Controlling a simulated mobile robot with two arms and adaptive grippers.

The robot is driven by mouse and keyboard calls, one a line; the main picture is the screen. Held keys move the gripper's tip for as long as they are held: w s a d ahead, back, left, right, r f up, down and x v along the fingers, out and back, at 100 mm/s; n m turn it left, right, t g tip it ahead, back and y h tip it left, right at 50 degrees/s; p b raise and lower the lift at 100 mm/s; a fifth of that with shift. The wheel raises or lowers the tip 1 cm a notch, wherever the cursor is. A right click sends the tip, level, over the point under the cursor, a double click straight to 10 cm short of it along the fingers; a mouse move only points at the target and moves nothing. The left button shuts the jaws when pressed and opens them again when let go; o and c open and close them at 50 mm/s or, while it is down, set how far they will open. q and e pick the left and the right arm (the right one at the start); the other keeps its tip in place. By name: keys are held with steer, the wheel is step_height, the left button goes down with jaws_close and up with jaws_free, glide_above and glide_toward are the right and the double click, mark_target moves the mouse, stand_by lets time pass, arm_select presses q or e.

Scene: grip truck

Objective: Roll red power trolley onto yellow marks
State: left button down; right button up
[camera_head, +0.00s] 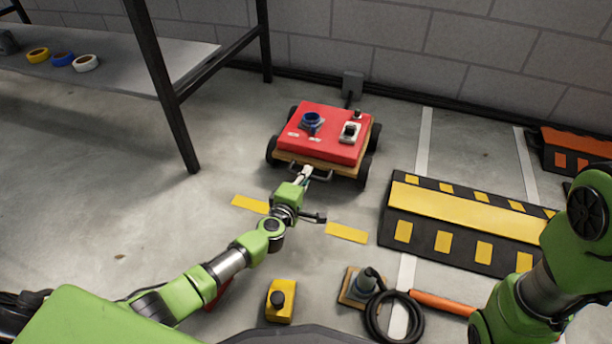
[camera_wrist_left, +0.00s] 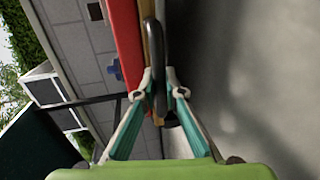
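The red power trolley (camera_head: 332,128) stands on dark wheels near the back wall, with a blue socket and a grey switch box on its top. Its dark handle (camera_wrist_left: 158,60) sticks out at the front. My left gripper (camera_head: 304,178) is at this handle; in the left wrist view the two fingertips (camera_wrist_left: 165,80) close in on either side of the bar. Two yellow marks lie on the floor in front of the trolley, a left one (camera_head: 250,204) and a right one (camera_head: 347,233), with my left wrist between them. My right arm shows at the right edge; its gripper is out of view.
A black and yellow ramp (camera_head: 455,213) lies right of the marks. A yellow button box (camera_head: 281,300), a plug with a coiled cable (camera_head: 393,318) and an orange-handled bar (camera_head: 443,303) lie nearer. A shelf (camera_head: 120,60) holding tape rolls stands left. Floor around the marks is clear.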

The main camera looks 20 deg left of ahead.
arm_select(q)
steer(key=shift+s, duration=0.1)
steer(key=shift+s, duration=0.3)
steer(key=p+v, duration=0.1)
steer(key=v, duration=0.1)
steer(key=f+p+v, duration=0.1)
steer(key=v, duration=0.2)
steer(key=p+v, duration=0.1)
steer(key=v, duration=0.1)
steer(key=shift+s+f+p, duration=0.15)
steer(key=shift+s+p, duration=0.25)
steer(key=f+v, duration=0.1)
steer(key=v, duration=0.2)
steer(key=p+v, duration=0.1)
steer(key=v, duration=0.3)
steer(key=f+v, duration=0.1)
steer(key=v, duration=0.3)
steer(key=shift+s+f+p, duration=0.25)
steer(key=shift+s+p, duration=0.05)
steer(key=shift+s, duration=0.2)
steer(key=c, duration=2.1)
jaws_free()
steer(key=shift+w, duration=0.1)
